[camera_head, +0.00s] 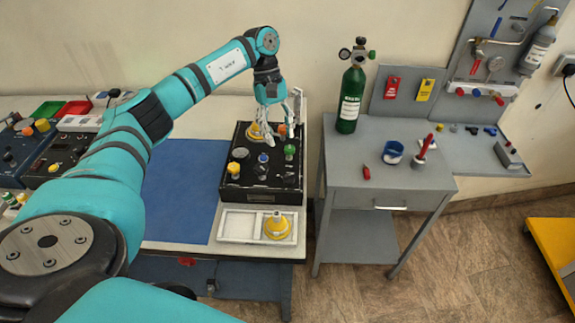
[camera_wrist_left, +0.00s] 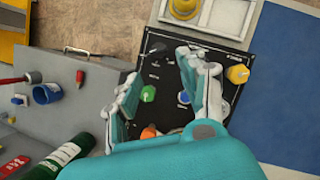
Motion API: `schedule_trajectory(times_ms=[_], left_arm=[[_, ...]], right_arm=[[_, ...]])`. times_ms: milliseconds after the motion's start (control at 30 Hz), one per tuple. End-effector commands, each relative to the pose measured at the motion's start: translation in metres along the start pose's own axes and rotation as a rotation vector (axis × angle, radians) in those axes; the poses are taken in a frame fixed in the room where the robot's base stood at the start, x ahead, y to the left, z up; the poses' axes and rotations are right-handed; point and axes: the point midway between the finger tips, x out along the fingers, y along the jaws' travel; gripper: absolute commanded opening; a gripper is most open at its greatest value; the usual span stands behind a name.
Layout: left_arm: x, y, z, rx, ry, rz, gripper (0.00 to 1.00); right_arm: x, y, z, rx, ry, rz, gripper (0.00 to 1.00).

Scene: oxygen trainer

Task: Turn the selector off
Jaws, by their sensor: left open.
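The black control panel (camera_head: 262,190) lies at the right end of the table and carries several coloured knobs. A green knob (camera_wrist_left: 148,93), a blue knob (camera_wrist_left: 184,97), a yellow knob (camera_wrist_left: 237,74) and an orange knob (camera_wrist_left: 149,132) show in the left wrist view. A dark knob (camera_wrist_left: 157,47) sits nearer the panel's front edge; the labels are too small to read, so I cannot tell which is the selector. My left gripper (camera_head: 280,128) is open above the panel's back part. Its fingers (camera_wrist_left: 165,75) straddle the green and blue knobs' area, apparently holding nothing, and hide part of the panel.
A white tray (camera_head: 238,226) with a yellow-based part (camera_head: 277,226) lies in front of the panel. A blue mat (camera_head: 180,205) is left of it. The grey side table (camera_head: 400,178) at right bears a tall green cylinder (camera_head: 351,98), a blue cup (camera_head: 393,152) and small items.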

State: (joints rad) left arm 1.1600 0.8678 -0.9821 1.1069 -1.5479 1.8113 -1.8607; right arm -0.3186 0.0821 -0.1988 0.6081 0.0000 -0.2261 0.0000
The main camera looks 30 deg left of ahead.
Motion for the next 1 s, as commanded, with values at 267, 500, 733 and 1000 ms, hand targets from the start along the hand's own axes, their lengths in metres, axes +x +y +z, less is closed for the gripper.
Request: schedule_trajectory(times_ms=[267,500,733,1000], left_arm=[[0.060,-0.001,0.002,-0.002,-0.002,-0.004,0.42],[0.098,0.000,0.001,-0.002,-0.001,0.000,0.42],[0.112,0.001,0.000,-0.001,0.000,0.001,0.42],[0.113,0.001,0.000,-0.001,0.000,0.001,0.37]], right_arm=[[-0.025,0.002,-0.019,-0.001,0.028,0.002,0.32],[-0.038,0.003,-0.043,0.000,0.065,0.003,0.32],[-0.040,-0.001,-0.027,0.000,0.039,-0.001,0.32],[-0.040,-0.002,-0.018,0.000,0.025,-0.003,0.32]])
